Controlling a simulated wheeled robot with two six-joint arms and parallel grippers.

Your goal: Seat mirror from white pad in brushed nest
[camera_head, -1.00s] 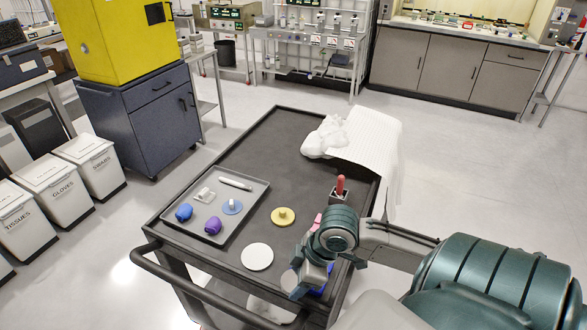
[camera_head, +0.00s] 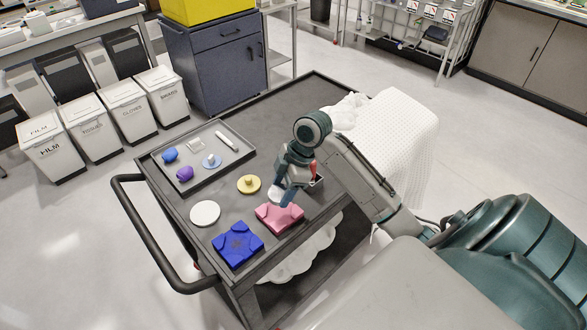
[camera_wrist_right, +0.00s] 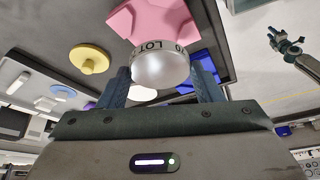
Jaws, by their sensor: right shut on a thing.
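My right gripper (camera_head: 279,198) is shut on the mirror, a pale round piece. In the wrist view the mirror (camera_wrist_right: 160,68) sits between the two blue fingers, with a lettered band reading "LOT" around its rim. It is held just above or beside the pink block (camera_head: 279,217); whether they touch is unclear. The white pad (camera_head: 205,213) is a bare flat disc on the cart top, left of the gripper. A blue block (camera_head: 238,244) with a cross-shaped recess lies near the front edge. I cannot tell which block is the brushed nest. A teal gripper-like shape (camera_wrist_right: 287,44), possibly my left gripper, is small in the wrist view.
A yellow disc with a knob (camera_head: 248,184) lies close left of the gripper. A grey tray (camera_head: 232,168) holds several small items. A red-handled tool in a holder (camera_head: 317,178) and a white cloth (camera_head: 395,125) stand right. The cart's far middle is clear.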

